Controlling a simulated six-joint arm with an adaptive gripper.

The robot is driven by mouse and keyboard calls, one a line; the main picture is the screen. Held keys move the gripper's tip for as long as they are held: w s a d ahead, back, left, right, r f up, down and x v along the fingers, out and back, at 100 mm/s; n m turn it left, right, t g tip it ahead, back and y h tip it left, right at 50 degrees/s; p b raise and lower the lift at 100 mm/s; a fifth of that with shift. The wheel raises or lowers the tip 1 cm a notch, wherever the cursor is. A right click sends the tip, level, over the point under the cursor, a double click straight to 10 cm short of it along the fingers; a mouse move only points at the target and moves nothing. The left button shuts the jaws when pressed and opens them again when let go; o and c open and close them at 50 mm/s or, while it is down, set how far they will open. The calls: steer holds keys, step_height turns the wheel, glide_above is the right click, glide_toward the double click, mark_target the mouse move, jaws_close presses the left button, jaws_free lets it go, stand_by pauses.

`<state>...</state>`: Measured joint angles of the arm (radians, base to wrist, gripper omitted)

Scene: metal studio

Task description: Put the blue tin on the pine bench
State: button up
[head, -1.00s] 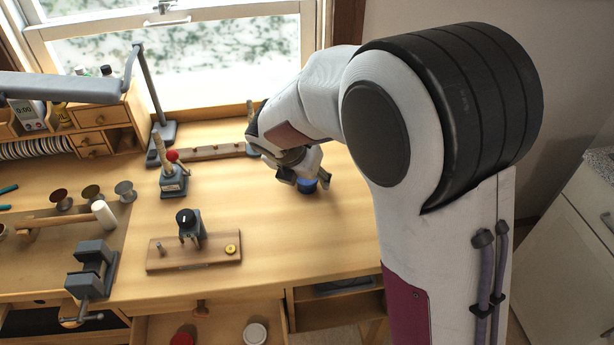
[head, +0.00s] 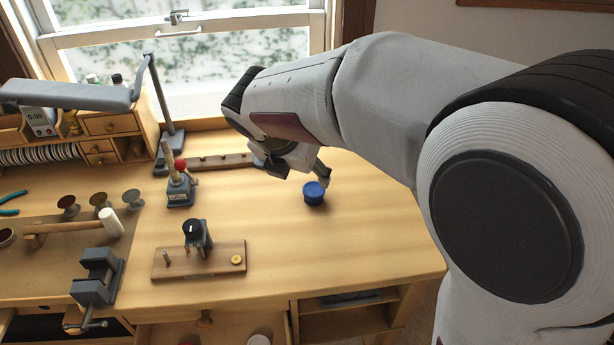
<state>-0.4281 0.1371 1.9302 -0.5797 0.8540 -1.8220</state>
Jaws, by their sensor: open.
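The blue tin (head: 314,194) is a small round tin. It stands upright on the pine bench (head: 350,240), on the clear right part of the top. My gripper (head: 304,172) is just behind and above the tin, angled down, with its fingers apart and nothing seen between them. One finger shows close to the tin's far side; I cannot tell whether it touches. My arm hides part of the gripper and the back right of the bench.
A wooden block with a black-topped tool (head: 198,234) stands left of the tin. A red-knobbed tool (head: 180,185), a vise (head: 97,275) and a mallet (head: 75,228) are further left. A wooden rack (head: 222,161) lies behind. An open drawer juts out at the front.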

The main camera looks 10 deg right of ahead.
steer(key=shift+s+a+r, duration=0.1)
steer(key=shift+s+r, duration=0.1)
steer(key=shift+r, duration=0.2)
stand_by(0.5)
steer(key=s+d+r+m+y, duration=0.1)
steer(key=s+d+m, duration=0.4)
steer(key=s+m, duration=0.7)
steer(key=s+d+r+m+y, duration=0.1)
steer(key=s+d+m, duration=0.4)
steer(key=s+m, duration=0.8)
steer(key=shift+s+m+t+y, duration=0.3)
steer(key=shift+m+y, duration=0.3)
steer(key=shift+m, duration=1.7)
steer(key=shift+r, duration=0.1)
